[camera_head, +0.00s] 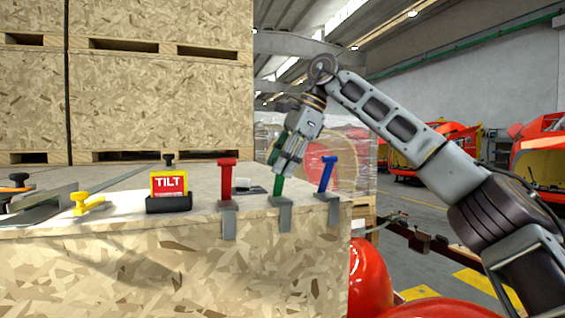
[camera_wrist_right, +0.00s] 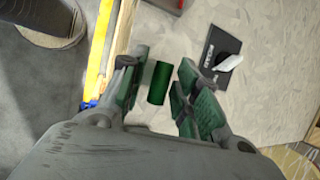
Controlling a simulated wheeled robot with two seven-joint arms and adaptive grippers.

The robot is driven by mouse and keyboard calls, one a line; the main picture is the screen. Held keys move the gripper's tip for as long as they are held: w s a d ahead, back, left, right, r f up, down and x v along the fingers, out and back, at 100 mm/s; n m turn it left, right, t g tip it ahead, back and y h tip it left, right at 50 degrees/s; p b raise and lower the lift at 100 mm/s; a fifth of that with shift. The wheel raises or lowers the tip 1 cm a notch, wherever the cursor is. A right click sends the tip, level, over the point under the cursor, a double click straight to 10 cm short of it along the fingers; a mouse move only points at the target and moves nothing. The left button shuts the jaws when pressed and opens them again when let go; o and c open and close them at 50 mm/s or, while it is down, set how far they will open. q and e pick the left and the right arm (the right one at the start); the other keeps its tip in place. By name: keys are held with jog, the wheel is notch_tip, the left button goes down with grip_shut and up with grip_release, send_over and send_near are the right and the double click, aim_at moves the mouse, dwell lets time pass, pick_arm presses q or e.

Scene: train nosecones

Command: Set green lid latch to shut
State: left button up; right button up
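The green lid latch (camera_head: 278,188) stands at the front edge of the wooden crate (camera_head: 180,275), between a red latch (camera_head: 227,178) and a blue latch (camera_head: 327,174). Its handle looks upright; its upper part is hidden behind my right gripper (camera_head: 279,158). In the right wrist view the green handle (camera_wrist_right: 160,83) lies between the two green-padded fingers of my right gripper (camera_wrist_right: 166,90). The fingers are open, with a gap on each side of the handle. My left gripper cannot be made out.
A yellow-and-red TILT sign (camera_head: 169,184) and a yellow handle (camera_head: 84,203) stand left of the latches. A black plate with a white piece (camera_wrist_right: 224,58) lies on the lid. Stacked wooden crates (camera_head: 160,90) rise behind. Red rounded shapes (camera_head: 368,278) are at lower right.

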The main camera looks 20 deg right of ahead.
grip_shut()
pick_arm(q)
jog(key=shift+f+b, duration=0.3)
pick_arm(e)
jog(key=shift+s+f, duration=0.1)
pick_arm(q)
notch_tip(320, 180, down, 10)
jog(key=b, duration=1)
jog(key=w+a+f+b, duration=0.3)
jog(key=a+f+b, duration=0.3)
jog(key=a+b, duration=0.1)
jog(key=w+d+t+b, duration=0.1)
jog(key=w+d+b, duration=0.3)
jog(key=w, duration=0.5)
jog(key=shift+w+d+b, duration=0.3)
jog(key=shift+w+d, duration=0.1)
jog(key=shift+d, duration=0.5)
pick_arm(e)
jog(key=shift+s+f+n+t+y, duration=0.4)
jog(key=shift+s+f+t, duration=0.55)
jog(key=shift+f+t, duration=0.6)
jog(key=shift+s+f+n+t+y, duration=0.2)
jog(key=shift+s+f+n+t, duration=0.25)
jog(key=shift+s+f+t, duration=1.05)
jog(key=shift+s+f+n+t+y, duration=0.4)
jog(key=shift+f+t, duration=0.75)
jog(key=shift+t, duration=0.9)
pick_arm(q)
jog(key=shift+r, duration=0.1)
